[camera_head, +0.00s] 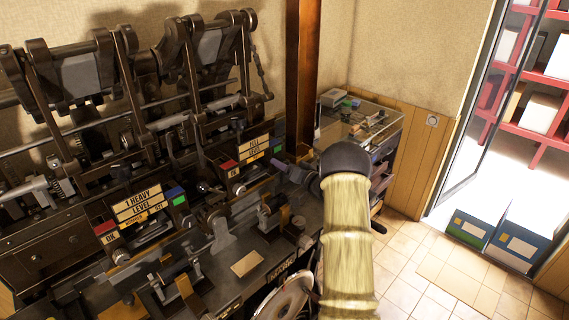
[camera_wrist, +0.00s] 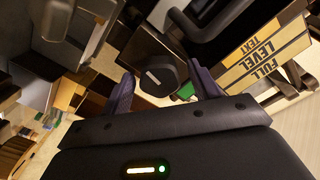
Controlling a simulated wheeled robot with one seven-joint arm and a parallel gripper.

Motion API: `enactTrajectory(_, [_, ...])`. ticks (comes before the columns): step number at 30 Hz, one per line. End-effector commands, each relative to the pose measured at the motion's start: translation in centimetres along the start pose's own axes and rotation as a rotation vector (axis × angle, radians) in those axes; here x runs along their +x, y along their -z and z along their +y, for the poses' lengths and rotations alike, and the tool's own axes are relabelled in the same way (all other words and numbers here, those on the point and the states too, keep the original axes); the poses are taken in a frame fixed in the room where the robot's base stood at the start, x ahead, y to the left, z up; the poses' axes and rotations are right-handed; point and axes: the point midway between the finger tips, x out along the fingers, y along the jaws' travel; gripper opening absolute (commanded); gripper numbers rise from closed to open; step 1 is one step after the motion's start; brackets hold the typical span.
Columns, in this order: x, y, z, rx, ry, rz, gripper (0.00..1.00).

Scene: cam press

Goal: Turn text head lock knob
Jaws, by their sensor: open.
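A round dark knob (camera_wrist: 163,78) with a white line on its face is in the middle of the wrist view. My gripper (camera_wrist: 164,74) is open, with one purple-grey finger on either side of the knob and a gap showing on both sides. I cannot tell how far the knob is from the fingertips in depth. A yellow and black plate (camera_wrist: 262,58) reading "FULL LEVEL TEXT" is right of the knob.
The press machine (camera_head: 130,110) with dark levers and rollers fills the left. A second plate (camera_head: 138,207) reads "1 HEAVY LEVEL". A glass-topped cabinet (camera_head: 360,125) stands beyond my arm. Tiled floor (camera_head: 450,280) is open at the lower right.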

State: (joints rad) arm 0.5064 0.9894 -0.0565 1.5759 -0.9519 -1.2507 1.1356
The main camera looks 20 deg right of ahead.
Motion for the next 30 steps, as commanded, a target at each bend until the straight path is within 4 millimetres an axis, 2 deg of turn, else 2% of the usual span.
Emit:
enactTrajectory(7, [0.09, -0.06, 0.02, 0.0, 0.0, 0.0, 0.61])
enactTrajectory(8, [0.09, -0.05, 0.02, 0.0, 0.0, 0.0, 0.57])
enactTrajectory(14, [0.07, -0.05, 0.02, 0.0, 0.0, 0.0, 0.18])
enactTrajectory(15, [0.06, -0.05, 0.02, 0.0, 0.0, 0.0, 0.17])
enactTrajectory(30, [0.05, -0.34, 0.22, -0.098, 0.0, 0.0, 0.17])
